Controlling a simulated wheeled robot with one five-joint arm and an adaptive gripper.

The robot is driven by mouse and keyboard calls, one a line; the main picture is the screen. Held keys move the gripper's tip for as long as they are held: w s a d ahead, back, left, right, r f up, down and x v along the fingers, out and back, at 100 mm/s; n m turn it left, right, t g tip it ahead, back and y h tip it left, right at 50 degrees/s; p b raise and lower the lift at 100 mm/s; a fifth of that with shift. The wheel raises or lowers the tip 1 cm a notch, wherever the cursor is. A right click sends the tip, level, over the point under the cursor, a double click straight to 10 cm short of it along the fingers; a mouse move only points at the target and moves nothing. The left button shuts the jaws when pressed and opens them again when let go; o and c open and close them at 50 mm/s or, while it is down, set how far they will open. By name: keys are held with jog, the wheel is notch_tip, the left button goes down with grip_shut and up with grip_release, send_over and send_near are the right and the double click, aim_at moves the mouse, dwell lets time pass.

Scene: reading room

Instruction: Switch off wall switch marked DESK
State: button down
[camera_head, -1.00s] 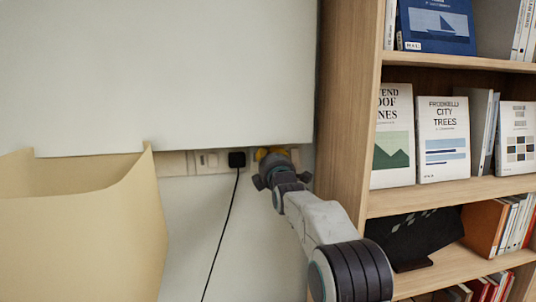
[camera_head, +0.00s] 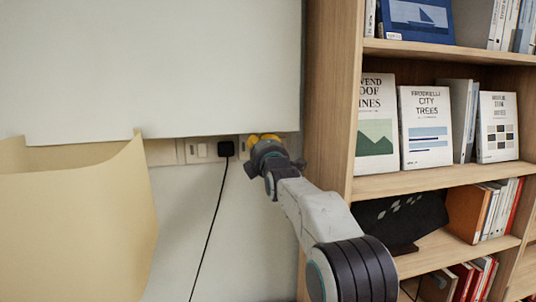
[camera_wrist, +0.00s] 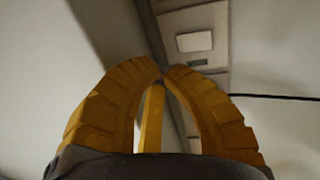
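A pale wall switch plate (camera_head: 200,151) with a small rocker sits low on the wall, left of a black plug (camera_head: 227,149). Another pale plate (camera_head: 243,152) is right of the plug, partly hidden by my gripper (camera_head: 264,138). In the wrist view, a switch rocker (camera_wrist: 194,42) shows just beyond my gripper (camera_wrist: 162,72), with a small dark label (camera_wrist: 197,63) below it that is too blurred to read. The yellow fingers meet at their tips and hold nothing visible. I cannot tell whether the tips touch the plate, nor which plate is marked DESK.
A large white panel (camera_head: 150,70) hangs just above the plates. A tan curved screen (camera_head: 80,220) stands at the left. A wooden bookcase (camera_head: 330,100) with books rises close on the right. A black cord (camera_head: 207,240) runs down from the plug.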

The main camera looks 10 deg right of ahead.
jog(key=s+b, duration=0.3)
jog(key=s, duration=0.4)
jog(key=shift+s+r+b, duration=0.4)
